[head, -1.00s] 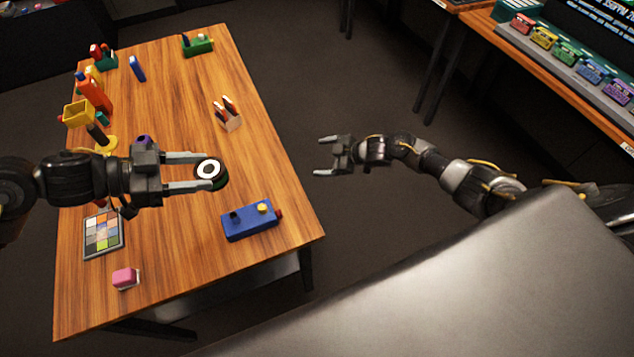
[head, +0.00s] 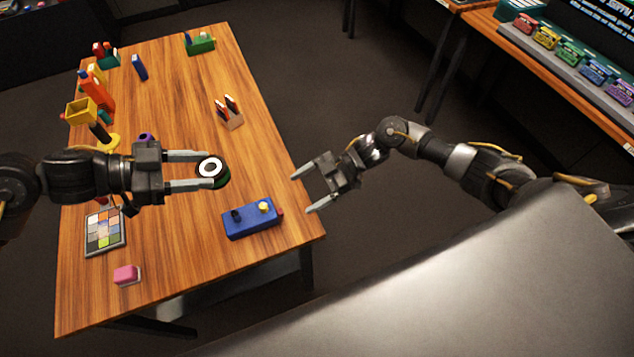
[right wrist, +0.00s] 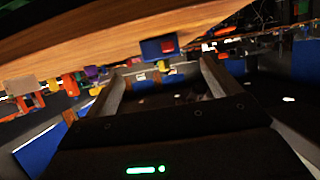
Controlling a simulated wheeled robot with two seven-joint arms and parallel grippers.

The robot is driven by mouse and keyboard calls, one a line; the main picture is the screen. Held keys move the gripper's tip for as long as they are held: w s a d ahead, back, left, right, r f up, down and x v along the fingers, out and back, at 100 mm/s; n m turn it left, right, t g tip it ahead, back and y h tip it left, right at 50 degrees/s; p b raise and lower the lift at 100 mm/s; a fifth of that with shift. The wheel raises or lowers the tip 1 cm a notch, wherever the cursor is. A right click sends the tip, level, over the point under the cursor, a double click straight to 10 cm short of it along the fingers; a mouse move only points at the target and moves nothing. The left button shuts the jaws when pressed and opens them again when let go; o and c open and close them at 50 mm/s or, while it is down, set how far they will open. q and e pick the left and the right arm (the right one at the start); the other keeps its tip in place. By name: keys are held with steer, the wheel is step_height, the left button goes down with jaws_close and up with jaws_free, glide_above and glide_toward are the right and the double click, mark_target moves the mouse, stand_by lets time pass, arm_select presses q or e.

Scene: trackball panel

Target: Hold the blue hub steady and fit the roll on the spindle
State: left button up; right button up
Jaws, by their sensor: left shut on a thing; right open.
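The blue hub (head: 250,222) is a low blue block at the table's front right. It has a black peg (head: 236,215), a yellow knob (head: 263,206) and a red end. I cannot tell which part is the spindle. My left gripper (head: 208,170) is shut on the roll (head: 216,169), a dark ring with a white top and a dark centre, above the table behind the hub. My right gripper (head: 301,194) is open and empty, off the table's right edge and apart from the hub. The hub's red end also shows in the right wrist view (right wrist: 167,45).
The wooden table (head: 180,255) has bare room around the hub. A pen holder (head: 230,117) stands behind the roll. A colour chart (head: 104,230) and a pink block (head: 126,275) lie at the left front. Several coloured items stand at the far left.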

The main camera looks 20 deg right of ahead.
mark_target(280, 206)
steer(key=x, duration=0.8)
steer(key=shift+a+f, duration=0.2)
steer(key=shift+a, duration=0.15)
steer(key=c, duration=1.1)
steer(key=shift+c, duration=0.2)
arm_select(q)
step_height(280, 206, down, 12)
steer(key=shift+a+f, duration=0.15)
steer(key=shift+f, duration=0.1)
